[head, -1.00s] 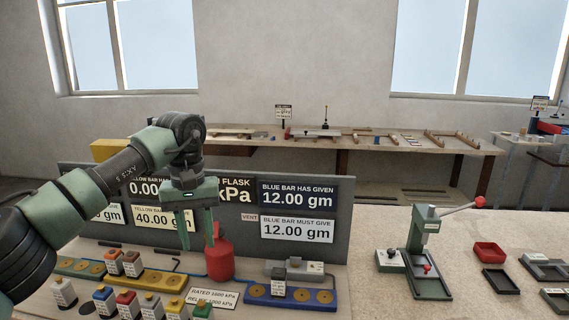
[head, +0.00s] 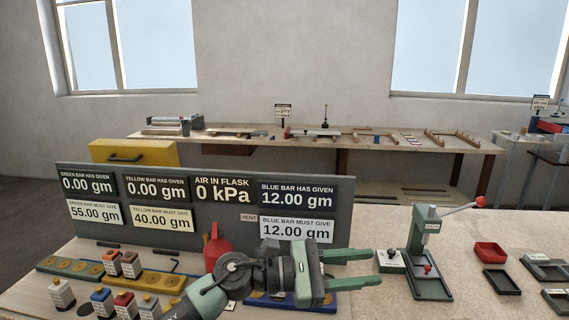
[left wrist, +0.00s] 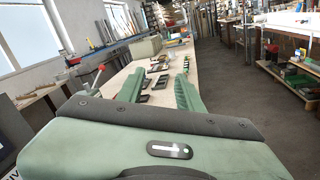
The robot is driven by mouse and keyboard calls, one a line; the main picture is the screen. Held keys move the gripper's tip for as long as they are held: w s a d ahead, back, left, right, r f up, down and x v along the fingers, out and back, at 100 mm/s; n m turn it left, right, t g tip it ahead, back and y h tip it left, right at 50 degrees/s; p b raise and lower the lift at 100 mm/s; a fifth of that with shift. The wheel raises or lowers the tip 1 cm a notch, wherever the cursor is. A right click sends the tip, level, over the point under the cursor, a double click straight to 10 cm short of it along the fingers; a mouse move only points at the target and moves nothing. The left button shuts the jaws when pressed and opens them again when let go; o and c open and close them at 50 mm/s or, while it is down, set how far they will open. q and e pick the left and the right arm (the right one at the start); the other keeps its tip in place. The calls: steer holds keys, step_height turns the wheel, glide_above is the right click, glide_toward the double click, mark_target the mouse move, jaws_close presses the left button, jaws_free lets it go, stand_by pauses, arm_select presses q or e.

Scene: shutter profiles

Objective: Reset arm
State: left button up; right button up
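My left gripper (head: 374,268) is low in the middle of the head view, its arm coming in from the bottom. Its two green fingers point to the right and stand apart with nothing between them. In the left wrist view the gripper (left wrist: 158,88) also shows its fingers apart and empty, with the bench beyond them. My left arm covers part of the blue bar (head: 345,283) and the area in front of the red flask (head: 217,246). My right gripper is in neither view.
A grey board with readouts (head: 346,205) stands behind the colored bars and several small bottles (head: 61,295). A green lever press (head: 420,250) stands right of my gripper, with a red tray (head: 489,252) and dark trays (head: 500,281) beyond. A speckled bench top (head: 375,225) lies clear behind the press.

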arm_select(q)
steer(key=w+a+n+t+y, duration=0.25)
steer(key=a+n+t, duration=0.5)
steer(key=n, duration=0.65)
steer(key=w+a+n+t+y, duration=0.2)
steer(key=a+n+t+y, duration=0.25)
steer(key=n+t, duration=0.8)
steer(key=s+a+f+n+g+y, duration=0.3)
steer(key=a+f+n+g+y, duration=0.15)
steer(key=a+f+n, duration=0.45)
steer(key=s+a+f+n+g+y, duration=0.35)
steer(key=a+f+n+y, duration=0.3)
steer(key=f+n, duration=0.4)
steer(key=s+a+f+n+g, duration=0.2)
steer(key=s+f+n+g, duration=0.15)
steer(key=s, duration=0.55)
steer(key=s+a+f+n+g, duration=0.3)
steer(key=s+f, duration=0.2)
steer(key=s, duration=0.3)
steer(key=s+a+f+n+g, duration=0.2)
steer(key=s+f+n+g, duration=0.15)
steer(key=s, duration=0.55)
step_height(320, 180, down, 27)
steer(key=s+g, duration=0.1)
steer(key=s+a+f+g, duration=0.1)
steer(key=s+a+f, duration=0.2)
steer(key=s+f, duration=1.3)
steer(key=shift+s, duration=0.45)
